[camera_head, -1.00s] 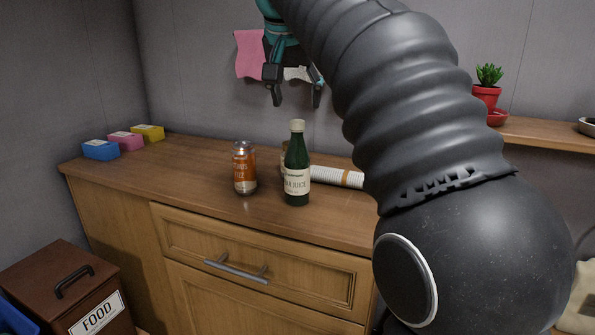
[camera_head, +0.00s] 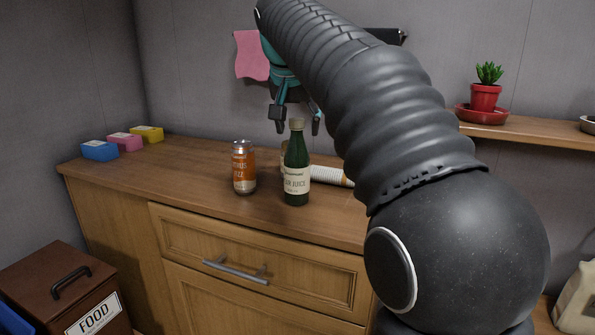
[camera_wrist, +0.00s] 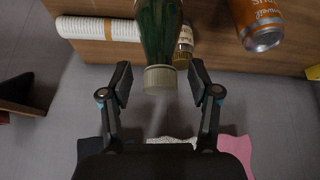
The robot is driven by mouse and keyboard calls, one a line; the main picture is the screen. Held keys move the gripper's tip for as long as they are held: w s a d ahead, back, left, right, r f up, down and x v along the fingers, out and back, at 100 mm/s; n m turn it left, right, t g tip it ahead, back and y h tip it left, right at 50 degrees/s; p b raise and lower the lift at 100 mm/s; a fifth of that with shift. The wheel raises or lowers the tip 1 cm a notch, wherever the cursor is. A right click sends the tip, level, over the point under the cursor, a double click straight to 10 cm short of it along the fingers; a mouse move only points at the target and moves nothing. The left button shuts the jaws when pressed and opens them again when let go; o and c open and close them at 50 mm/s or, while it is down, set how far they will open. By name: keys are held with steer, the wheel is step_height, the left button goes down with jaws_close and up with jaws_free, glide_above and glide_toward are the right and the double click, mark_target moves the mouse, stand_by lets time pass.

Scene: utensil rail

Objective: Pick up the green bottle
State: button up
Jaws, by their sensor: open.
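The green bottle (camera_head: 297,165) stands upright on the wooden counter, with a pale cap and a cream label. My gripper (camera_head: 297,128) is open in the head view, its fingers pointing down at about the height of the bottle's cap. In the wrist view the bottle (camera_wrist: 158,30) shows upside down, its cap (camera_wrist: 160,79) between the two open fingertips of my gripper (camera_wrist: 161,80). I cannot tell whether the fingers are level with the cap or above it. Nothing is held.
An orange can (camera_head: 243,168) stands close to the left of the bottle. A white ribbed roll (camera_head: 330,176) lies behind it to the right, and a small jar (camera_wrist: 184,45) is close by. Three coloured boxes (camera_head: 124,142) sit at the far left. The counter's front left is clear.

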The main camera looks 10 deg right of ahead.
jaws_close()
